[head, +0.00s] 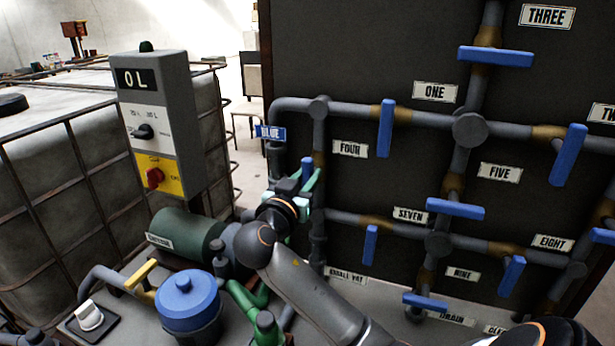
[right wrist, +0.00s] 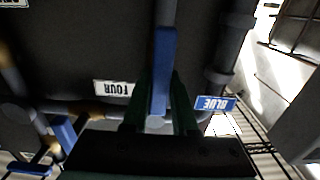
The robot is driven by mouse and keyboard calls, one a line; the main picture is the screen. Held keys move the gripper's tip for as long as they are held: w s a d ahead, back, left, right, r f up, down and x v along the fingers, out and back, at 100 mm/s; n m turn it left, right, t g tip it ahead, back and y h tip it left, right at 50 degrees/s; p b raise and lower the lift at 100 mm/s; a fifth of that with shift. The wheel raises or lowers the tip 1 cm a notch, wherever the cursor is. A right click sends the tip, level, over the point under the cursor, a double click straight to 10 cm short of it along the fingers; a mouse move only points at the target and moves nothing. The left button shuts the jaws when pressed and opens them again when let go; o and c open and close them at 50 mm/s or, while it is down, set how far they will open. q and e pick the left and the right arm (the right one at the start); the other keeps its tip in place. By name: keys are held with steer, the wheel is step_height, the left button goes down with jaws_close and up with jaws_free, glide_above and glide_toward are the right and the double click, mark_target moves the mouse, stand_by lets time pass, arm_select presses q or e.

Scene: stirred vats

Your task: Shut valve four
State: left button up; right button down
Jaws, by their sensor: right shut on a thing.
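Valve four's blue handle (head: 307,166) shows beside the FOUR label (head: 350,149), on the vertical pipe at the board's left side. It points up and down, roughly along that pipe. My right gripper (head: 300,182) is around it, and its green fingers hide the lower part. In the right wrist view the handle (right wrist: 163,65) runs down between the two fingers (right wrist: 158,108), and the FOUR label (right wrist: 114,88) is upside down. The right gripper is shut on the handle. My left gripper is not in view.
Blue handles of valve one (head: 386,128), valve three (head: 495,56), valve five (head: 455,209) and valve seven (head: 370,245) are on the board. A BLUE tag (head: 270,133) is close left of the gripper. A green pump (head: 187,236) and a blue-lidded pot (head: 188,297) stand below left.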

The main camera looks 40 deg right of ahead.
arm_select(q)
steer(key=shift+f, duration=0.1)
